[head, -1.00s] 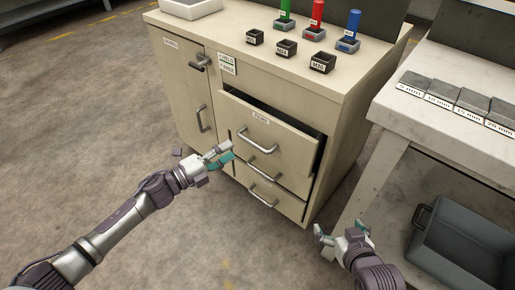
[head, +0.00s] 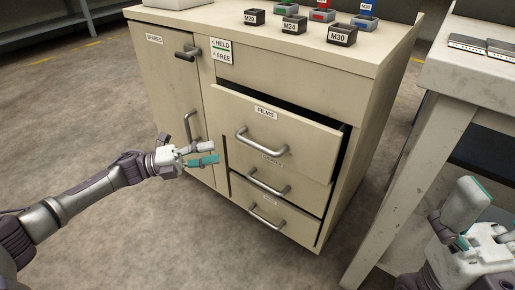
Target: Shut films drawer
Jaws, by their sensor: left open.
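The films drawer (head: 290,133) is the top labelled drawer of the beige cabinet (head: 335,87). It is pulled partway out, with a dark gap along its top and right side. Its front has a grey bar handle (head: 262,143) and a "FILMS" label. My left gripper (head: 212,154) is open and empty, left of the films drawer handle and apart from it, in front of the cabinet's left part. My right gripper (head: 468,222) is at the lower right, beside the workbench and away from the drawer; its jaw opening is not clear.
Two lower drawers with handles (head: 268,184) sit below the films drawer. A left door (head: 172,75) has a latch and a bar handle. Small labelled bins (head: 341,35) stand on top. A workbench (head: 441,98) stands at right. The floor in front is clear.

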